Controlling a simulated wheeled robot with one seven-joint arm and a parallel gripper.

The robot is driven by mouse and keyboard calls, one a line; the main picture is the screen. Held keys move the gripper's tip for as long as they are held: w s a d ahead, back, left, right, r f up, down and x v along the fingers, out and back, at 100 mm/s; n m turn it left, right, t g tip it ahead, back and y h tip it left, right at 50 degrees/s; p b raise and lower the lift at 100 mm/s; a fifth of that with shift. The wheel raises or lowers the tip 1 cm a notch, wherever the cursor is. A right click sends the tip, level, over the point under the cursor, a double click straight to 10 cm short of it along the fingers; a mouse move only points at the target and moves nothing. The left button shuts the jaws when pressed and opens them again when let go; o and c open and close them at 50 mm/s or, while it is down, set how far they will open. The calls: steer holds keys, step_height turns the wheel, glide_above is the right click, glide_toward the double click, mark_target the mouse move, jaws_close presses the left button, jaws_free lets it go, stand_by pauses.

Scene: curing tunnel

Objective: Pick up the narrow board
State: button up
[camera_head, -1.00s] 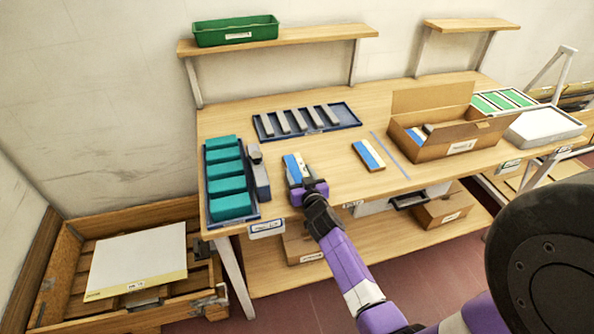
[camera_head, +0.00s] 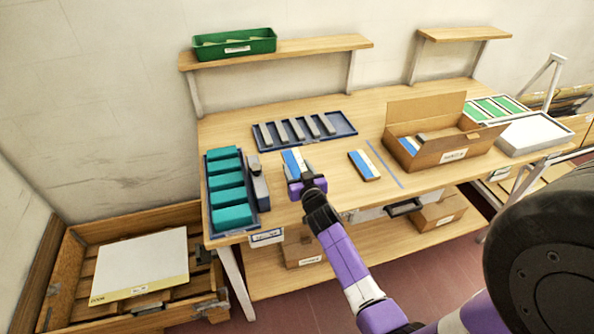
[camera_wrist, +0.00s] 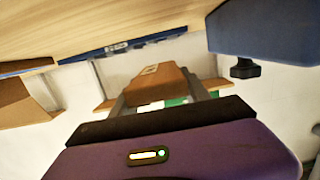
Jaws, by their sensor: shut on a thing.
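The narrow board (camera_head: 293,162), with a blue and a white stripe on top, is in my gripper (camera_head: 303,183) near the front of the bench in the head view. My gripper is shut on the board's near end and seems to hold it a little above the bench top. In the wrist view the brown board (camera_wrist: 157,84) shows between the two grey fingers (camera_wrist: 158,96). The gripper hides the board's near end in the head view. A similar blue and white board (camera_head: 364,165) lies on the bench to the right.
A blue tray with teal blocks (camera_head: 229,192) and a grey device (camera_head: 258,182) stand close on the left. A blue tray of grey bars (camera_head: 345,126) lies behind. An open cardboard box (camera_head: 455,147) stands right. Bare bench lies around the second board.

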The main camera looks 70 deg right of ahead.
mark_target(297, 168)
step_height(297, 168, up, 13)
stand_by(0.3)
